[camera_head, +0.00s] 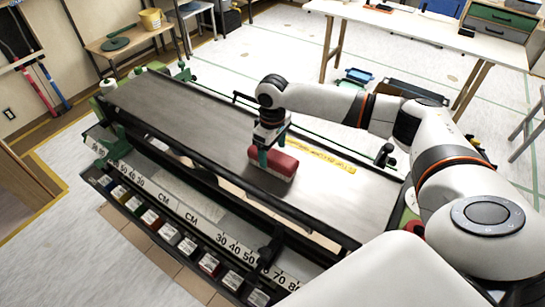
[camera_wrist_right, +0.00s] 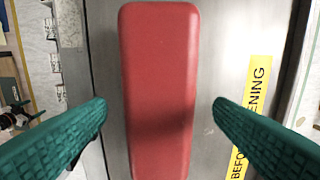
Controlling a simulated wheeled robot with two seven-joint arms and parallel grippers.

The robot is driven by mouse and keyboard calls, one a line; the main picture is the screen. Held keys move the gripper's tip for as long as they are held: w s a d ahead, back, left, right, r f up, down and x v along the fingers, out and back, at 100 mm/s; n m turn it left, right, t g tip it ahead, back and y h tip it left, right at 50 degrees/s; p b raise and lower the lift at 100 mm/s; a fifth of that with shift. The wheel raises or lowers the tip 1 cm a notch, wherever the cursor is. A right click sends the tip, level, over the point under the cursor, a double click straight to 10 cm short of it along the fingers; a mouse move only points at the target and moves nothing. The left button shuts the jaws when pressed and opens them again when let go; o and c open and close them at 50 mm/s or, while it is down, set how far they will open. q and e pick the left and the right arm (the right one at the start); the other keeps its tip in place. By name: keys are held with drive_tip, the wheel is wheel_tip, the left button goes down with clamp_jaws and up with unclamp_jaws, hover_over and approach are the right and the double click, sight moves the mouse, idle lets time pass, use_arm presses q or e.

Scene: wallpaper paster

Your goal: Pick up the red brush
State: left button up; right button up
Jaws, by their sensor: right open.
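The red brush (camera_head: 273,164) lies on the grey metal top (camera_head: 192,108) of the wallpaper paster. In the right wrist view its red body (camera_wrist_right: 160,75) runs lengthwise up the picture, between my two green fingers. My right gripper (camera_head: 266,155) is directly at the brush, pointing down. In the right wrist view the right gripper (camera_wrist_right: 160,118) is open, with a gap on each side of the brush. The fingers do not touch it there. The underside of the brush is hidden. My left gripper is in neither view.
A yellow warning label (camera_head: 325,159) lies on the top beside the brush. A row of small labelled boxes (camera_head: 170,232) and a centimetre scale run along the paster's front.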

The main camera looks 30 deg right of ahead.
drive_tip(key=shift+f, duration=1.3)
drive_tip(key=c, duration=1.2)
drive_tip(key=shift+o, duration=0.2)
drive_tip(key=shift+r, duration=0.1)
